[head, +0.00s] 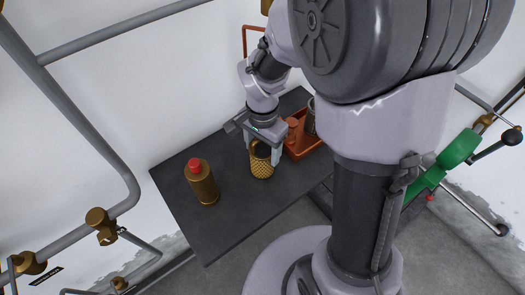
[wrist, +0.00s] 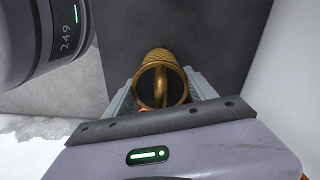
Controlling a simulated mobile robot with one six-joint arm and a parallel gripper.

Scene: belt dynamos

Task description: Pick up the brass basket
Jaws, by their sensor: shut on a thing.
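The brass basket (head: 262,160) is a small gold cup with a textured wall, near the middle of the dark table in the head view. In the wrist view the basket (wrist: 160,63) shows its round open rim and dark inside. My gripper (head: 263,152) reaches down over it with one finger on each side. In the wrist view my gripper (wrist: 160,95) has its pale fingers against both sides of the basket, shut on it. The basket looks upright. I cannot tell whether its base touches the table.
A brown bottle with a red cap (head: 202,182) stands to the left on the dark table (head: 235,222). An orange-red tray (head: 312,148) holding an orange item (head: 292,130) and a grey container (head: 310,116) lies close behind to the right. The table's front left is clear.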

